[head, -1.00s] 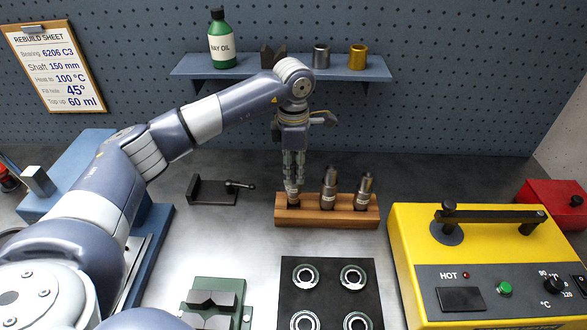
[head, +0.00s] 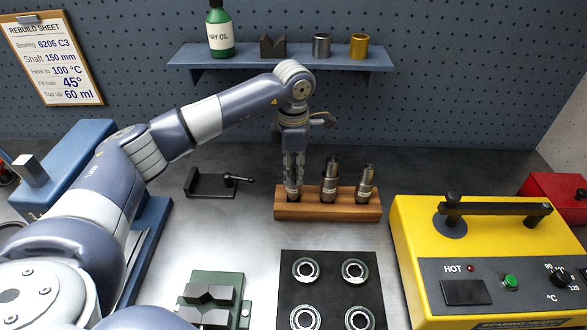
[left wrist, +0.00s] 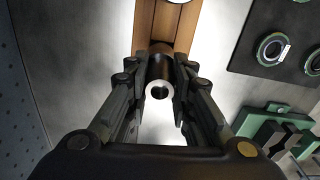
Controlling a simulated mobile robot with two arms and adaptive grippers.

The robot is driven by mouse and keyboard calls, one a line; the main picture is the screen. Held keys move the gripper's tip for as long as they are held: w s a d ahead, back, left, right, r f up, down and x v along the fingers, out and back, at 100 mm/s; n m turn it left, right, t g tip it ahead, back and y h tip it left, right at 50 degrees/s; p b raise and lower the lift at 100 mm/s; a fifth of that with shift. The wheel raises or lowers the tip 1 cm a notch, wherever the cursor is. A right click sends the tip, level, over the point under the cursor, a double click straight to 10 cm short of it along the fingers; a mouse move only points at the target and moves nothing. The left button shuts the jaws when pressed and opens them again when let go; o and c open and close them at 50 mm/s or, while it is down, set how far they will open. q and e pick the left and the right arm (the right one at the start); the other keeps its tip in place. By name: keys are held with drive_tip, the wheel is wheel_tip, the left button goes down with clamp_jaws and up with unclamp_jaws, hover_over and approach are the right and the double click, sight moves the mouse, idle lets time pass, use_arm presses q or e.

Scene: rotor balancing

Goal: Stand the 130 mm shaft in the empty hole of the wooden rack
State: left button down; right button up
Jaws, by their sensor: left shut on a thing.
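The wooden rack (head: 325,211) stands at the back middle of the table. Two dark shafts stand upright in it, one in the middle (head: 330,182) and one at the right (head: 366,186). My left gripper (head: 293,178) points straight down over the left end of the rack. It is shut on a dark shaft (head: 293,194), held upright at the left hole. The shaft's pale ring-shaped end (left wrist: 160,90) shows between the fingers in the left wrist view. How deep its lower end sits is hidden. My right gripper is not in view.
A black plate with bearing rings (head: 331,290) lies in front of the rack. A yellow heater (head: 420,262) stands at the right, a small black clamp (head: 211,184) at the left. A blue shelf (head: 260,59) hangs behind. Green V-blocks (head: 211,293) lie front left.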

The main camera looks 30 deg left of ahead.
use_arm(q)
drive_tip(key=shift+f+b, duration=0.5)
drive_tip(key=shift+f, duration=0.2)
drive_tip(key=c, duration=1.3)
unclamp_jaws()
drive_tip(key=shift+f, duration=0.1)
drive_tip(key=shift+c, duration=0.5)
drive_tip(key=shift+r+p, duration=2.75)
drive_tip(key=shift+r, duration=1.9)
drive_tip(key=shift+f, duration=0.1)
